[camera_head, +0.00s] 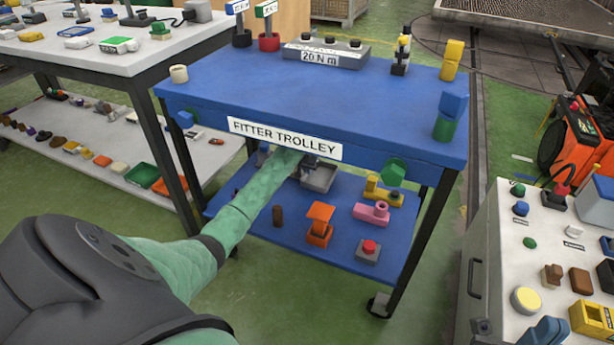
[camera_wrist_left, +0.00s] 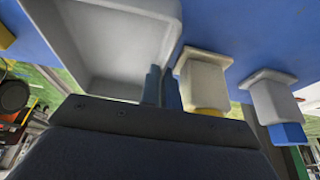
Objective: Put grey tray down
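The grey tray (camera_head: 319,179) is at the lower blue shelf of the fitter trolley, under the trolley's front edge. Its open inside shows large in the left wrist view (camera_wrist_left: 110,50). My left arm reaches in under the label, and the gripper is mostly hidden there in the head view. In the left wrist view my left gripper (camera_wrist_left: 162,86) has its fingers close together, one on each side of the tray's wall. I cannot tell whether the tray's underside touches the shelf. My right gripper is not in view.
The lower shelf (camera_head: 300,235) also holds an orange part (camera_head: 320,223), a pink part (camera_head: 371,212), a red-buttoned grey box (camera_head: 368,250) and a yellow part (camera_head: 383,191). The trolley's top (camera_head: 290,95) overhangs my arm. Two pale blocks (camera_wrist_left: 203,78) (camera_wrist_left: 270,97) are right of the fingers.

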